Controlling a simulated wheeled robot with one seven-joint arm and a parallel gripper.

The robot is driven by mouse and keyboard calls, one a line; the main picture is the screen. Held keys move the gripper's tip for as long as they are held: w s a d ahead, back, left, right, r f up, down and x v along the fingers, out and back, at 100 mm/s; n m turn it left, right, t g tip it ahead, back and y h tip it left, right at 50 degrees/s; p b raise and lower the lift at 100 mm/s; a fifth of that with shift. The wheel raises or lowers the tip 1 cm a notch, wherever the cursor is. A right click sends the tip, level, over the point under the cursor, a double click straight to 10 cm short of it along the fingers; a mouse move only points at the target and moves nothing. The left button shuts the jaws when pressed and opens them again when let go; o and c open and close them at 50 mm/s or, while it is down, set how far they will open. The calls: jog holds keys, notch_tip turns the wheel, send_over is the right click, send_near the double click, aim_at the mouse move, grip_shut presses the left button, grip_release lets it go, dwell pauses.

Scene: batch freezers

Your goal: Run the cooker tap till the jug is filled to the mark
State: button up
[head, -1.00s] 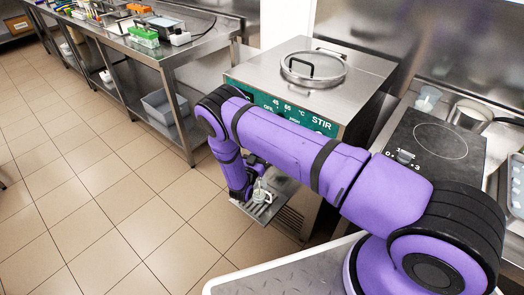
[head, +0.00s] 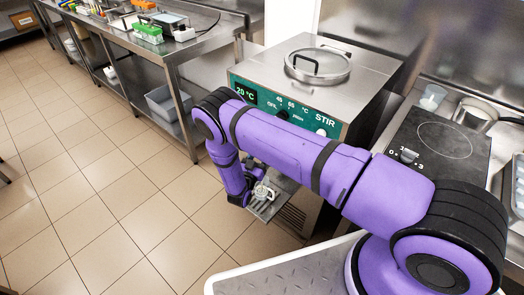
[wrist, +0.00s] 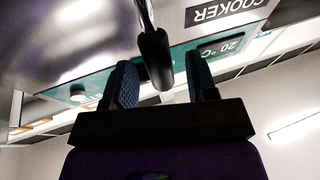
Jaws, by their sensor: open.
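The cooker (head: 345,85) is a steel box with a green front panel reading 20 °C; it also shows in the wrist view by its COOKER label (wrist: 227,10). The tap's dark-tipped lever (wrist: 155,58) reaches down between the fingers of my gripper (wrist: 160,85), which is open. I cannot tell whether a finger touches it. A small pale jug (head: 262,192) stands on the shelf (head: 270,208) at the cooker's front. Its mark and liquid level are too small to make out. My arm hides the tap in the head view.
A glass-lidded opening (head: 317,65) is on the cooker's top. A hob (head: 440,140) stands to the right, with a clear cup (head: 432,97) behind it. A steel bench (head: 185,45) with several items runs along the left. The tiled floor (head: 110,190) is clear.

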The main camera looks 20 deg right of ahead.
jog(key=v, duration=0.7)
jog(key=shift+s, duration=0.15)
dwell(7.0)
